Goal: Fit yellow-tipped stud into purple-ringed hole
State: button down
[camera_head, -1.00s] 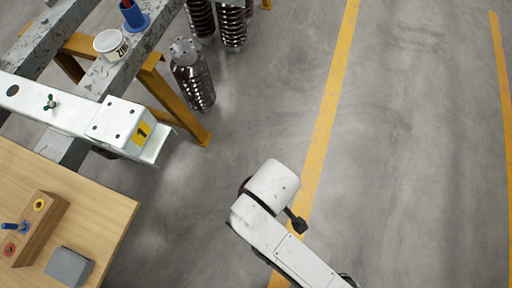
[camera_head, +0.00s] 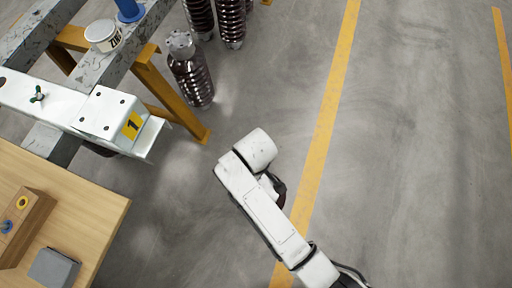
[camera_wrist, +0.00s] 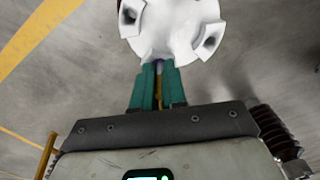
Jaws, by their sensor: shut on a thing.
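In the wrist view, my gripper (camera_wrist: 158,70) has two green fingers close together. A thin yellow-orange strip, taken to be part of the yellow-tipped stud (camera_wrist: 158,94), shows between them, and the fingers are shut on it. The rest of the stud is hidden. A white round piece with lugs (camera_wrist: 178,25) lies at or just beyond the fingertips; I cannot tell whether they touch. In the head view my gripper is out of sight behind my arm, over open floor. I can make out no purple-ringed hole in either view.
A wooden block (camera_head: 35,222) with a yellow ring and a blue piece stands on a wooden table (camera_head: 100,210) beside a grey box (camera_head: 53,268). A white beam marked 1 (camera_head: 60,105), a white tub (camera_head: 102,36) and ribbed isolators (camera_head: 191,70) stand nearby. The floor at right is clear.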

jog(key=c, duration=1.2)
grip_release()
jog(key=shift+r, duration=0.1)
notch_tip(320, 180, up, 12)
jog(key=p, duration=0.3)
jog(key=s+d+m, duration=0.3)
jog(key=d+m, duration=0.1)
jog(key=d, duration=0.7)
jog(key=s+d+m, duration=0.3)
jog(key=d, duration=0.8)
jog(key=s+d+m, duration=0.1)
jog(key=s, duration=0.1)
jog(key=s+d+m, duration=0.1)
jog(key=s+d, duration=0.1)
jog(key=s, duration=0.1)
jog(key=s+d+m+t, duration=0.1)
jog(key=s+d, duration=0.1)
jog(key=shift+s+r+m, duration=0.15)
jog(key=shift+s+m, duration=0.2)
jog(key=shift+m, duration=0.05)
